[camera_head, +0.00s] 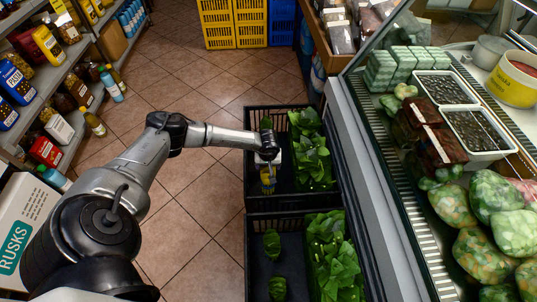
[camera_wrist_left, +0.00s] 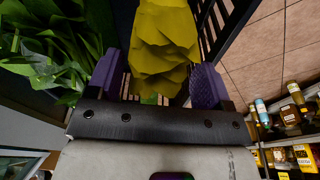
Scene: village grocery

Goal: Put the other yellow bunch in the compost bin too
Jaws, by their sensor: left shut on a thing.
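A yellow leafy bunch (camera_wrist_left: 165,40) is between the purple finger pads of my left gripper (camera_wrist_left: 155,82) in the left wrist view. My left gripper is shut on it. In the head view my left gripper (camera_head: 268,164) is over the left part of the far black crate, with the yellow bunch (camera_head: 268,183) just below it. I cannot tell whether the bunch still touches the crate floor. I cannot make out a compost bin in either view. My right gripper is not in view.
The far black crate (camera_head: 257,201) holds green leafy bunches (camera_head: 311,150) along its right side. The near black crate (camera_head: 257,290) holds more greens and two small green bunches. A glass-fronted chiller counter (camera_head: 360,125) stands right; shelves (camera_head: 75,75) stand left. Tiled floor between is clear.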

